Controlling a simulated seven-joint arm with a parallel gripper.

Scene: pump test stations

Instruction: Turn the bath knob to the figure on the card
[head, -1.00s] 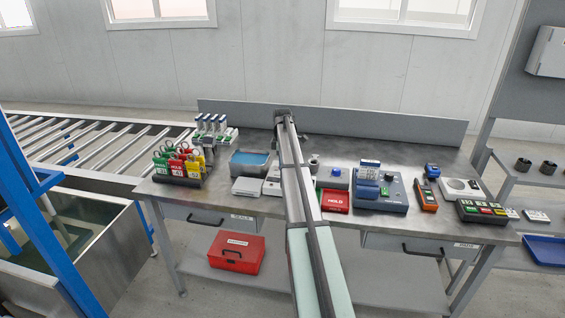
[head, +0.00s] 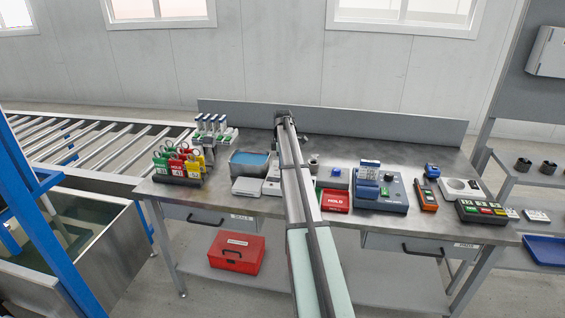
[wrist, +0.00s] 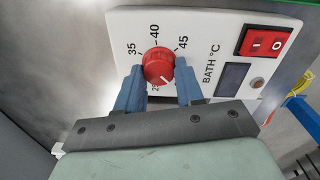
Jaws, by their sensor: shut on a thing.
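In the wrist view the red round bath knob (wrist: 158,64) sits on a white panel (wrist: 211,26) marked "BATH °C", with 35, 40 and 45 printed around it. A pale pointer line on the knob points down and right, away from those figures. A figure starting with 2 is partly hidden below the knob. My gripper (wrist: 158,74) has its two blue fingers on either side of the knob, shut on it. In the head view my arm hides the knob and gripper. I cannot make out a card with a readable figure.
The panel also has a red rocker switch (wrist: 267,41) and a dark display (wrist: 234,77). In the head view a blue-filled tray (head: 249,163) and tag rack (head: 179,170) stand left of my arm. A red HOLD tray (head: 335,201) and blue-grey instrument (head: 392,194) stand right.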

